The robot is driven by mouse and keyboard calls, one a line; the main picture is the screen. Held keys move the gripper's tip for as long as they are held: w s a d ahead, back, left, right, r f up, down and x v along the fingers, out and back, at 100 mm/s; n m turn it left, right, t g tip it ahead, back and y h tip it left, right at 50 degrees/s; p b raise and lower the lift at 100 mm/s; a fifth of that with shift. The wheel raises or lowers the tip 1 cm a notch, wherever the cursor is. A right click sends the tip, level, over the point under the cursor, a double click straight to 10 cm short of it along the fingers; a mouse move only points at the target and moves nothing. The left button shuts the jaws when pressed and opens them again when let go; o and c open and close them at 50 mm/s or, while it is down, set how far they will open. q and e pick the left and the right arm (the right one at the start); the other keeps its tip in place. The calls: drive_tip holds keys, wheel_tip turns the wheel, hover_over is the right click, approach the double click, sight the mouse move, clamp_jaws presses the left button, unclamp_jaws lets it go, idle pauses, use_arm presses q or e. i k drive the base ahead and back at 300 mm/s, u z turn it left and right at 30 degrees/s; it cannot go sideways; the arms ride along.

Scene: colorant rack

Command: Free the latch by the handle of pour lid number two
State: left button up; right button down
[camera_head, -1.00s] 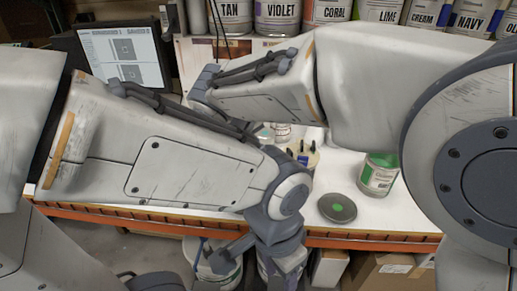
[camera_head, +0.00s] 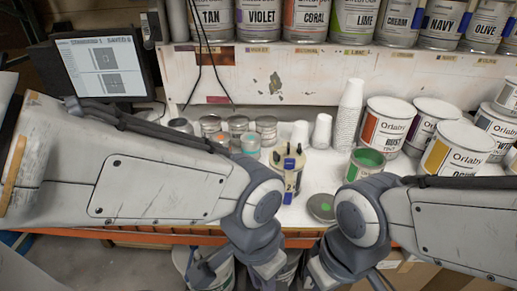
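Pour lid number two (camera_head: 288,160) shows in the head view as a cream-coloured lid with dark upright parts. It sits on a container marked with a 2 (camera_head: 291,187) near the table's front edge, just right of my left arm's elbow-like joint. Which dark part is the handle or the latch is too small to tell. My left gripper (camera_head: 203,267) hangs low in front of the table edge, apart from the lid; its fingers are unclear. My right arm's wrist (camera_head: 335,272) points down at the bottom edge, right of the lid, and its fingers are cut off.
An open can of green paint (camera_head: 366,160) and a round dark lid with a green spot (camera_head: 321,207) are to the right. Stacked white cups (camera_head: 349,110), small jars (camera_head: 240,130) and large Orlaby cans (camera_head: 388,125) stand behind. A monitor (camera_head: 103,65) is at back left.

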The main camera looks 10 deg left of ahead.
sight(276, 157)
drive_tip(key=k, duration=0.45)
drive_tip(key=u, duration=1.25)
drive_tip(key=i, duration=0.95)
drive_tip(key=z, duration=2.05)
